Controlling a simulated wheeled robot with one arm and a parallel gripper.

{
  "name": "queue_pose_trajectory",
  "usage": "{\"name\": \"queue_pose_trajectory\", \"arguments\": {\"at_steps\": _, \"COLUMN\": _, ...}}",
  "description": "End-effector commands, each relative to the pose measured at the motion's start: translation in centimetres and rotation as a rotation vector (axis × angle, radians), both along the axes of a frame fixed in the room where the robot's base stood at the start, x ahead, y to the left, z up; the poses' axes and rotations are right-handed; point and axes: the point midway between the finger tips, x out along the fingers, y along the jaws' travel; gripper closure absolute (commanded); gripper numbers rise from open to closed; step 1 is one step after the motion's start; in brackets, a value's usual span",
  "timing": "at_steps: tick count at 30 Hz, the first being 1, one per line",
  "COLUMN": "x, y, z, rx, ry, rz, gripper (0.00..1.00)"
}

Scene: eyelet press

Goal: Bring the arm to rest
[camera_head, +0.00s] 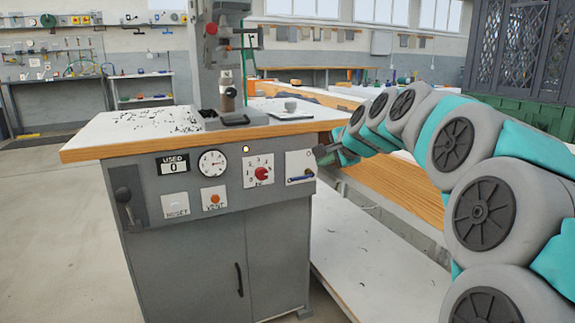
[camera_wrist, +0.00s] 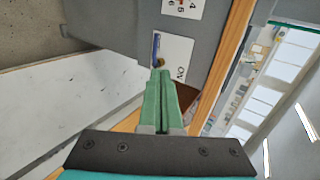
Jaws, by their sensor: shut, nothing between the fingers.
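My gripper (camera_head: 325,153) is shut and empty, at the right end of the press's grey front panel (camera_head: 228,196). In the wrist view its green fingers (camera_wrist: 163,78) lie together, with their tips close to a white switch plate (camera_wrist: 178,57) marked ON. The plate carries a blue-handled switch (camera_wrist: 156,47); in the head view the handle (camera_head: 301,178) lies about level. I cannot tell whether the fingertips touch the plate. My arm curves in from the right side of the head view, bent, with its wrist beside the wooden table edge.
The press (camera_head: 222,62) stands on the bench top (camera_head: 105,131), with small dark bits scattered on it. The panel has a gauge (camera_head: 212,162), a red knob (camera_head: 262,173), buttons and a lever (camera_head: 124,200). A low white platform (camera_head: 375,262) lies below my arm. Floor at left is clear.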

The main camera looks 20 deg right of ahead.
Motion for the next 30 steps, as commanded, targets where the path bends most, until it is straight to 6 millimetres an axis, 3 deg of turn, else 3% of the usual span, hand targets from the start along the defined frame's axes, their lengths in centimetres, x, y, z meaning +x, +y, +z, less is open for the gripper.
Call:
{"name": "queue_pose_trajectory", "arguments": {"at_steps": 11, "x": -1.3, "y": 0.2, "z": 0.6, "rx": -0.003, "ry": 0.007, "rz": 0.008, "gripper": 1.00}}
{"name": "queue_pose_trajectory", "arguments": {"at_steps": 14, "x": -1.8, "y": 2.1, "z": -0.2, "rx": -0.031, "ry": 0.040, "rz": 0.059, "gripper": 1.00}}
{"name": "queue_pose_trajectory", "arguments": {"at_steps": 17, "x": -3.4, "y": 6.1, "z": -2.3, "rx": -0.097, "ry": 0.114, "rz": 0.170, "gripper": 1.00}}
{"name": "queue_pose_trajectory", "arguments": {"at_steps": 20, "x": -6.6, "y": 11.1, "z": -5.4, "rx": -0.194, "ry": 0.221, "rz": 0.336, "gripper": 1.00}}
{"name": "queue_pose_trajectory", "arguments": {"at_steps": 24, "x": -12.9, "y": 16.9, "z": -10.3, "rx": -0.335, "ry": 0.378, "rz": 0.590, "gripper": 1.00}}
{"name": "queue_pose_trajectory", "arguments": {"at_steps": 26, "x": -16.0, "y": 18.8, "z": -12.2, "rx": -0.391, "ry": 0.442, "rz": 0.701, "gripper": 1.00}}
{"name": "queue_pose_trajectory", "arguments": {"at_steps": 30, "x": -24.3, "y": 21.5, "z": -16.5, "rx": -0.512, "ry": 0.599, "rz": 0.963, "gripper": 1.00}}
